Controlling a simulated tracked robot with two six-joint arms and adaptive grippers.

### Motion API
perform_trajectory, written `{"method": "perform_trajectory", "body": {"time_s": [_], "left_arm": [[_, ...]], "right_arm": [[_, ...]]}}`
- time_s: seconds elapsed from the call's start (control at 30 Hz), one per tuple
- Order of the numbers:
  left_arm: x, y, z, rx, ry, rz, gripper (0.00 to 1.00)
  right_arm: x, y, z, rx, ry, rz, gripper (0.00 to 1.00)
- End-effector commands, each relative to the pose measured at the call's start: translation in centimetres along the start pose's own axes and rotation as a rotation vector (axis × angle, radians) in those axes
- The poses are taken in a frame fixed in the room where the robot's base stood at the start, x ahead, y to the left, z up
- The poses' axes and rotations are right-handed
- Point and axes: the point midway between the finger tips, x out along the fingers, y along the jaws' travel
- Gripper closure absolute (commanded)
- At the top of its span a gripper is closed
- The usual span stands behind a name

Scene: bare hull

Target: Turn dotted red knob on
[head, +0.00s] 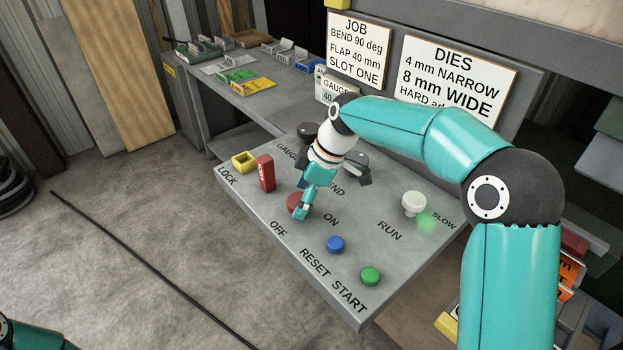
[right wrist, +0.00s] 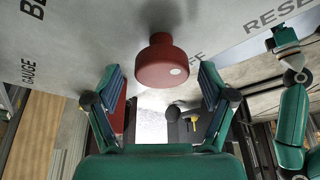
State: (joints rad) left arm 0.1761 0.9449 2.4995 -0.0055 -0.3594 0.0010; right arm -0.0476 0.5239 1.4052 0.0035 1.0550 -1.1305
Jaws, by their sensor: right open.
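The red knob (head: 294,199) stands on the sloping grey control panel (head: 240,193), near the OFF and ON labels. In the right wrist view the red knob (right wrist: 160,64) is round, with a pale dot on its cap toward the side where part of the OFF lettering shows. My right gripper (head: 308,202) is at the knob, partly covering it in the head view. In the right wrist view its fingers are spread on either side of the knob, with gaps. My left gripper (right wrist: 284,40) shows small at the right of the right wrist view; its jaws are unclear.
A blue button (head: 335,244), a green button (head: 370,276) and a white knob (head: 413,203) stand on the panel. A red block (head: 266,173) and a yellow square piece (head: 244,161) are at its left. Dark knobs stand behind my right gripper.

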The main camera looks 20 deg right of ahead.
Motion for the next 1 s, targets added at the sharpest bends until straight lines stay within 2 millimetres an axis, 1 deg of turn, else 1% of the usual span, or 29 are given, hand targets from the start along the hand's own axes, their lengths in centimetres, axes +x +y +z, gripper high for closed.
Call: {"method": "perform_trajectory", "body": {"time_s": [0.17, 0.4, 0.5, 0.6, 0.77, 1.0], "left_arm": [[0.0, 0.0, 0.0, 0.000, 0.000, 0.000, 0.35], [0.0, 0.0, 0.0, 0.000, 0.000, 0.000, 0.35], [0.0, 0.0, 0.0, 0.000, 0.000, 0.000, 0.35], [0.0, 0.0, 0.0, 0.000, 0.000, 0.000, 0.35], [0.0, 0.0, 0.0, 0.000, 0.000, 0.000, 0.35], [0.1, 0.0, 0.0, 0.000, -0.001, 0.000, 0.35]], "right_arm": [[-2.7, 0.1, -0.1, 0.000, 0.002, 0.005, 0.18], [-7.5, 0.2, -0.1, 0.000, 0.003, 0.008, 0.18], [-9.2, 0.2, -0.1, 0.000, 0.002, 0.007, 0.18], [-10.4, 0.2, -0.1, 0.000, 0.001, 0.005, 0.18], [-11.2, 0.2, 0.0, 0.000, 0.000, 0.003, 0.18], [-11.3, 0.1, 0.0, 0.000, 0.000, 0.003, 0.18]]}}
